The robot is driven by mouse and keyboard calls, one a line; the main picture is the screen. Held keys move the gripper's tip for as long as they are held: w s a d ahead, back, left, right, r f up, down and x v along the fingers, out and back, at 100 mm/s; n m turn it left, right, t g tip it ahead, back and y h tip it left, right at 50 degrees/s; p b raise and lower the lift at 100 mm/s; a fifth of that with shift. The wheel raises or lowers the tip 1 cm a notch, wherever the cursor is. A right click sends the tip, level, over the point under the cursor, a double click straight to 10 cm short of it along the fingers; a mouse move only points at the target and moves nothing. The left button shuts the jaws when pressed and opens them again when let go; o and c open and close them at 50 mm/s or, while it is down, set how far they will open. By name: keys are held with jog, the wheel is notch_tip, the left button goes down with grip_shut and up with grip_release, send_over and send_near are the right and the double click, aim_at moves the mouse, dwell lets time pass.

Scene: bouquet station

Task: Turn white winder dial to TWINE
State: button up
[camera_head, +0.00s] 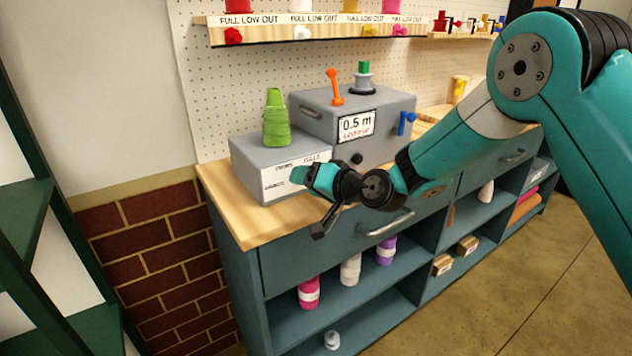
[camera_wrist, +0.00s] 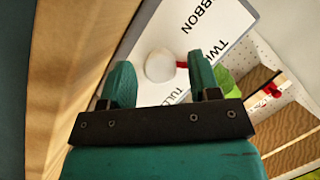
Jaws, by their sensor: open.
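The white winder dial (camera_wrist: 160,66) shows in the wrist view on a white label plate (camera_wrist: 150,28). A red pointer (camera_wrist: 182,64) sticks out to its right, partly behind a finger, toward the side where "TW" is printed. "BBON" is above and "TULL" is below right, both partly cut off. My gripper (camera_wrist: 158,62) is open, with one teal finger on each side of the dial; I cannot tell whether they touch it. In the head view my gripper (camera_head: 300,175) is at the front of the low grey box (camera_head: 250,158) and hides the dial.
A green spool (camera_head: 275,118) stands on the low box. Behind it is a taller grey box (camera_head: 345,102) with a "0.5 m" display, an orange lever (camera_head: 335,88) and a blue handle (camera_head: 405,123). A wooden counter edge (camera_head: 232,208) lies below, and a shelf (camera_head: 310,32) is above.

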jog(key=b+v, duration=0.3)
jog(key=v, duration=1.4)
jog(key=shift+d, duration=0.25)
jog(key=shift+r, duration=0.15)
jog(key=s+a+r+n+g+h+p, duration=0.25)
jog(key=s+r+n+g+p, duration=0.3)
jog(key=s, duration=0.65)
jog(key=s+d+r+g+h+p, duration=0.1)
jog(key=s+d+r+g+h, duration=0.1)
jog(key=s, duration=0.5)
jog(key=s+d+r+g+h+p, duration=0.2)
jog(key=s+d, duration=0.2)
jog(key=s, duration=0.3)
jog(key=shift+d+n+h, duration=0.35)
jog(key=shift+d+n, duration=0.05)
jog(key=shift+n, duration=0.05)
jog(key=shift+r, duration=0.1)
